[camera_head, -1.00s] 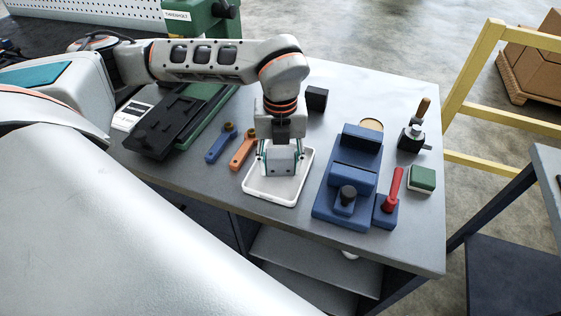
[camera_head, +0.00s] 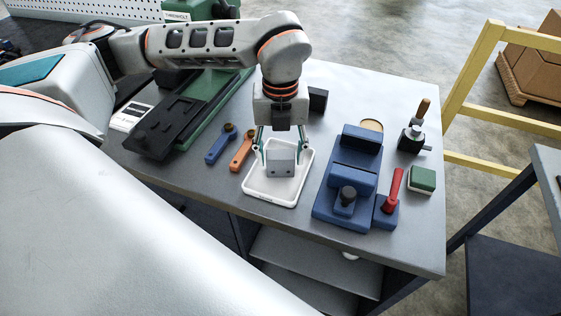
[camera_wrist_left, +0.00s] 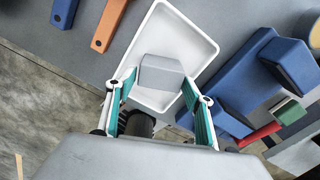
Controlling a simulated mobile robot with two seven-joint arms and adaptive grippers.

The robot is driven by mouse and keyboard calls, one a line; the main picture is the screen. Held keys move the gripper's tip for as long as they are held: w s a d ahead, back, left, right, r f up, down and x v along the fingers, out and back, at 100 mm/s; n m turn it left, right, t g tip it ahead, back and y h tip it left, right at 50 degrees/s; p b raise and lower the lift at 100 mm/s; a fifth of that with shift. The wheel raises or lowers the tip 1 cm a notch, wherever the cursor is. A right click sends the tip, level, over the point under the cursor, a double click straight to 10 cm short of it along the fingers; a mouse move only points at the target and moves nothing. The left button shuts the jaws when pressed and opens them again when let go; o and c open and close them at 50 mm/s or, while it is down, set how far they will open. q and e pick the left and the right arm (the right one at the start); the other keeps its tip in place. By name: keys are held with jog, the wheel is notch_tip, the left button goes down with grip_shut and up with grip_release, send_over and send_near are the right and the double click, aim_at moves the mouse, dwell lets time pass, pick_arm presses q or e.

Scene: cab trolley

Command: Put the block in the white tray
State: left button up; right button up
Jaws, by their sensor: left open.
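The grey block (camera_head: 281,161) sits inside the white tray (camera_head: 262,198) on the trolley top. In the left wrist view the block (camera_wrist_left: 160,72) rests on the floor of the tray (camera_wrist_left: 195,35), near one end. My left gripper (camera_head: 280,152) is open above the block, with one finger on each side of it. In the left wrist view the open fingers of my left gripper (camera_wrist_left: 160,100) stand apart, with a gap to the block. My right gripper is not in view.
Right of the tray stands a blue fixture (camera_head: 350,180) and a red-handled clamp (camera_head: 390,200). Blue (camera_head: 219,145) and orange (camera_head: 243,150) wrenches lie left of it. A black block (camera_head: 317,100) lies behind. A green-topped block (camera_head: 423,180) is near the right edge.

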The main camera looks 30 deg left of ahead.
aim_at(281, 156)
pick_arm(q)
notch_tip(281, 156, up, 8)
jog(key=shift+r, duration=0.25)
dwell(0.5)
